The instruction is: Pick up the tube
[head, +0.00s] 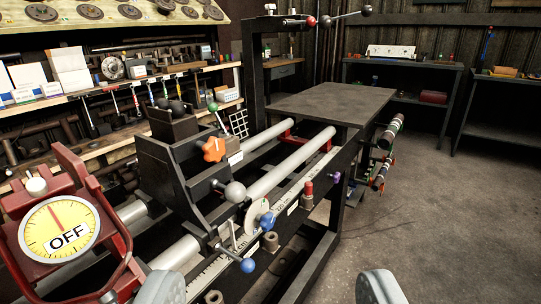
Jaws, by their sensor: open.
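Two tube-like pieces with white, dark and green bands are on the far right side of the lathe: an upper tube (390,132) and a lower tube (381,174). Both are tilted and partly hidden by the lathe's frame and each other. I cannot tell which is the task's tube. My gripper (272,287) is open at the bottom edge, with its two grey fingertips wide apart and nothing seen between them. It is well short of both tubes.
Dark shelves (403,66) stand at the back. The concrete floor (450,220) at right is clear.

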